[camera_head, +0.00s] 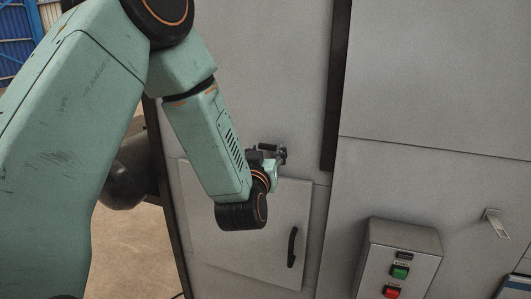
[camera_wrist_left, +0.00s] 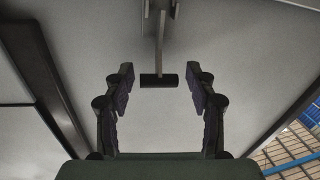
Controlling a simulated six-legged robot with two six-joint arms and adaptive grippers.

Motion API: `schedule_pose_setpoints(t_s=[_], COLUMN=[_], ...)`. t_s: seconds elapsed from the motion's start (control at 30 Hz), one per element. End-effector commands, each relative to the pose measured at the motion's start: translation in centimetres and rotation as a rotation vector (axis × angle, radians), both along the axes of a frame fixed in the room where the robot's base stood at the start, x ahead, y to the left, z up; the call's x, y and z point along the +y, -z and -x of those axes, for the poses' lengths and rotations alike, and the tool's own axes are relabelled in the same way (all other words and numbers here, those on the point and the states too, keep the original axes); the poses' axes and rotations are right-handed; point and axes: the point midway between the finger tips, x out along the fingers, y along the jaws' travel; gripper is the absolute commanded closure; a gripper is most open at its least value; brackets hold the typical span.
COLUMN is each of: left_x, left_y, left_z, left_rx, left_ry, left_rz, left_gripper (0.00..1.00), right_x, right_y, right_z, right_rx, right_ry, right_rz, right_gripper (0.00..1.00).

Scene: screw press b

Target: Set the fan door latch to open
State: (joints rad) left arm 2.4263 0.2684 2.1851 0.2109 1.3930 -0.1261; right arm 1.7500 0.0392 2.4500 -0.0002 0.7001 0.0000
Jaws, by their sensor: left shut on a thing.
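My left gripper (camera_head: 275,155) is at the grey cabinet wall, just above the small door (camera_head: 240,235), partly hidden by my own wrist. In the left wrist view, its two dark fingers stand on either side of a T-shaped latch with a grey stem (camera_wrist_left: 160,32) and a short black crossbar (camera_wrist_left: 158,81). The stem runs up the picture from the crossbar. In the head view the latch is hard to tell from the fingers. My right gripper is in neither view.
The small door carries a black curved handle (camera_head: 292,247). A control box (camera_head: 398,262) with a green and a red button stands out to the right. A metal bracket (camera_head: 495,223) juts from the wall at far right. A dark vertical strip (camera_head: 336,85) runs above.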

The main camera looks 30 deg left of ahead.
Motion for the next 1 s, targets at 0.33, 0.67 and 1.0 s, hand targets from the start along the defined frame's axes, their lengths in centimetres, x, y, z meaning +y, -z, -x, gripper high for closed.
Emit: schedule_pose_setpoints(t_s=[0.33,0.67,1.0], left_x=[0.0,0.0,0.1], left_y=[-0.2,-0.2,0.0], left_z=[0.0,0.0,-0.7], left_rx=[-0.004,-0.007,-0.032], left_ry=[-0.001,-0.002,-0.002], left_rz=[-0.001,-0.002,-0.008], left_gripper=[0.82,1.0,1.0], right_x=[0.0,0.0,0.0], right_y=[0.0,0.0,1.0], right_z=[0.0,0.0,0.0], right_rx=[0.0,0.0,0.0], right_ry=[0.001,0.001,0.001], right_rz=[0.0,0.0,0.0], right_gripper=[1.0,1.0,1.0])
